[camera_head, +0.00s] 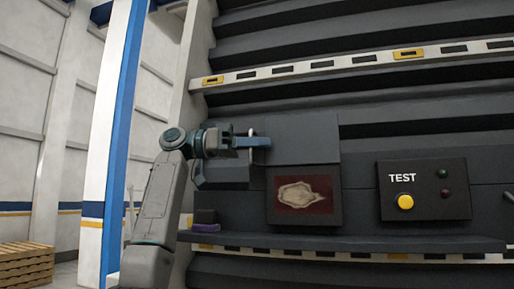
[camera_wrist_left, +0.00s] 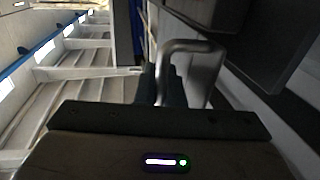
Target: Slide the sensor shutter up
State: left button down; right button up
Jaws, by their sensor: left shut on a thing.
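The sensor shutter (camera_head: 302,138) is a flat dark grey plate. It stands above the sensor window (camera_head: 322,186), a dark red panel with a pale stain, which is uncovered in the head view. My left gripper (camera_head: 258,142) is at the shutter's left edge, shut on its handle. In the left wrist view the handle (camera_wrist_left: 207,72) is a bent grey metal bar running in between the fingers. The fingertips are partly hidden there by the gripper body. My right gripper is in neither view.
A black TEST box (camera_head: 424,205) with a yellow button and two small lamps is on the right. A ledge (camera_head: 330,243) runs below, with a small dark purple block (camera_head: 205,216) at its left. A wooden pallet stack (camera_head: 26,265) stands lower left.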

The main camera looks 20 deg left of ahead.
pick_arm(q)
jog(key=c, duration=1.8)
grip_release()
jog(key=shift+d, duration=0.1)
jog(key=s+a+b, duration=0.1)
jog(key=a+b, duration=0.2)
jog(key=a, duration=0.7)
jog(key=shift+s+a, duration=0.3)
jog(key=shift+s, duration=0.05)
